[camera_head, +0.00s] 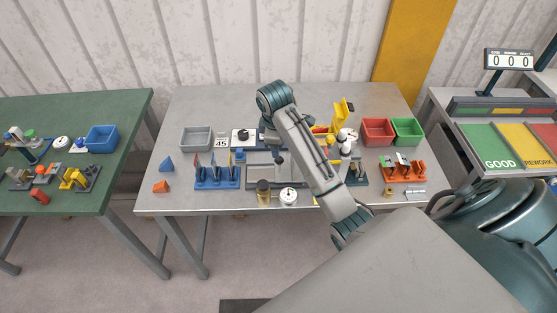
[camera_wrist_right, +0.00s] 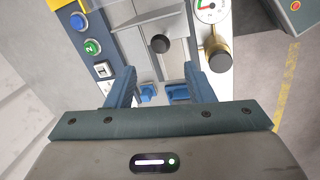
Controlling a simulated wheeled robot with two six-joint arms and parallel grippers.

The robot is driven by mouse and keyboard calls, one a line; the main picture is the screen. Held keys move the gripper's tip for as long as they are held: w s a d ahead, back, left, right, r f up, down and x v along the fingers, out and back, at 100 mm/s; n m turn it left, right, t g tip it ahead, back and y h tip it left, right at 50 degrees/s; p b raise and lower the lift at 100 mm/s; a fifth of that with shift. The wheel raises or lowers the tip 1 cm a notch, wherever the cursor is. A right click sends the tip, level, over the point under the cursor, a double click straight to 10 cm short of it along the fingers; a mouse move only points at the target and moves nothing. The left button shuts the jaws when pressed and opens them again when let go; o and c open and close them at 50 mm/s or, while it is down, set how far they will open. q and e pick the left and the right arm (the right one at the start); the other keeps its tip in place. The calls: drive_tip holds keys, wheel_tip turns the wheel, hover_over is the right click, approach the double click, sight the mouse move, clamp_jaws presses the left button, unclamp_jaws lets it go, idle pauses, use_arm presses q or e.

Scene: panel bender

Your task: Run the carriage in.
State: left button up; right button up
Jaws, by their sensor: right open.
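A grey panel bender (camera_head: 262,171) stands at the middle of the grey table, partly covered by my right arm. In the right wrist view its grey sliding part, which looks like the carriage (camera_wrist_right: 150,17), carries a black ball knob (camera_wrist_right: 160,43). My right gripper (camera_wrist_right: 160,77) is open above the machine, with the knob ahead of its fingertips and apart from them. Two small blue parts (camera_wrist_right: 147,92) (camera_wrist_right: 178,93) show between the fingers. The fingers are hard to make out in the head view. My left gripper is not in view.
A dial gauge (camera_head: 288,196) and a brass knob (camera_head: 263,187) sit at the machine's front edge. A blue rack (camera_head: 216,178) stands left, orange stand (camera_head: 403,170) right. Red (camera_head: 377,131) and green bins (camera_head: 408,131) stand back right. Buttons (camera_wrist_right: 92,46) line the machine's other side.

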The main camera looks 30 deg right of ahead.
sight(279, 160)
drive_tip(key=f+p, duration=0.1)
drive_tip(key=f, duration=0.5)
drive_tip(key=w+d+f+p, duration=0.1)
drive_tip(key=f, duration=0.2)
drive_tip(key=shift+w+d+f+p, duration=0.1)
drive_tip(key=shift+p, duration=0.25)
drive_tip(key=shift+w+d+f, duration=0.1)
drive_tip(key=shift+f, duration=0.55)
drive_tip(key=shift+d, duration=0.1)
clamp_jaws()
